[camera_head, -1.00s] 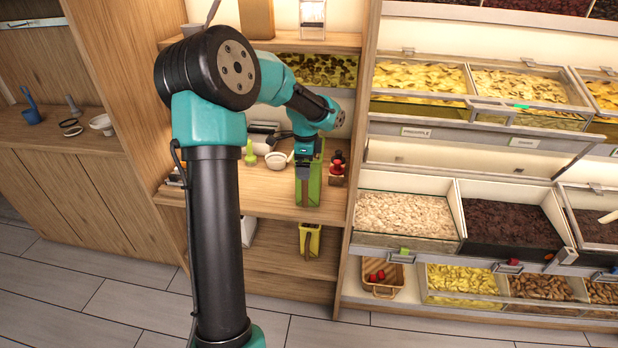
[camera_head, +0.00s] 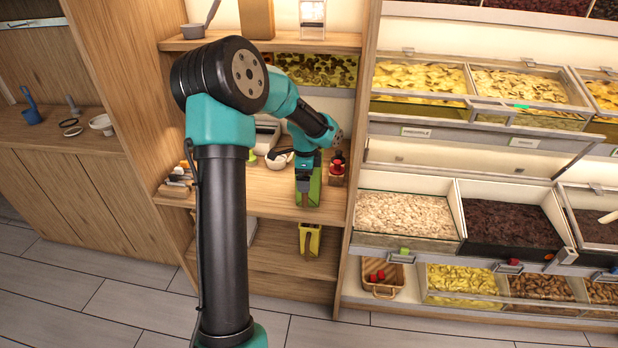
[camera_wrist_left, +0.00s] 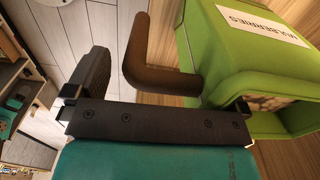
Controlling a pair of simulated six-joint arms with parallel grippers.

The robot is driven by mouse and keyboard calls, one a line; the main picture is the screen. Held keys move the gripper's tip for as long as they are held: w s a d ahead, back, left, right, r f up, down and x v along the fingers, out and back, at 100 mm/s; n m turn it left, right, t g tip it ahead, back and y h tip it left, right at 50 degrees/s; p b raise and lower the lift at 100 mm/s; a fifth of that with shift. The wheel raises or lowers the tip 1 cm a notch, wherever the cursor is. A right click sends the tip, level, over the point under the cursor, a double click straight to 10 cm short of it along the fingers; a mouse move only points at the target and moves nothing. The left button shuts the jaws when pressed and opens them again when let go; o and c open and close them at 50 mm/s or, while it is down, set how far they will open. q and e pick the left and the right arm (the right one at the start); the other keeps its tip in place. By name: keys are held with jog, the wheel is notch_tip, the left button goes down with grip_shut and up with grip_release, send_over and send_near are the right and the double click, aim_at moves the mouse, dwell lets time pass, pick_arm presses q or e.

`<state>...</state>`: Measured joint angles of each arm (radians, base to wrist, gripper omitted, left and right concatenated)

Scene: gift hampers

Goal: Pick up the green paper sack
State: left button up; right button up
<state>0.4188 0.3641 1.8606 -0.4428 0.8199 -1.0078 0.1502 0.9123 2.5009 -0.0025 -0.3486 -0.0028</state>
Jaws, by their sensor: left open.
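The green paper sack (camera_head: 315,188) stands upright on the wooden shelf, partly hidden behind my left gripper (camera_head: 303,190). My left gripper is open, one dark finger on the free side of the handle, the other largely hidden by the sack. I cannot tell whether either finger touches. My right gripper is out of view.
A yellow sack (camera_head: 310,238) stands on the shelf below. A small red and black item (camera_head: 337,168) is close right of the green sack. A pale bowl (camera_head: 277,160) is to its left. A wooden upright (camera_head: 356,150) bounds the right; shelf front is clear.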

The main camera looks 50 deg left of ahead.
pick_arm(q)
jog(key=shift+c, duration=0.5)
jog(key=shift+r, duration=0.1)
jog(key=c, duration=1.5)
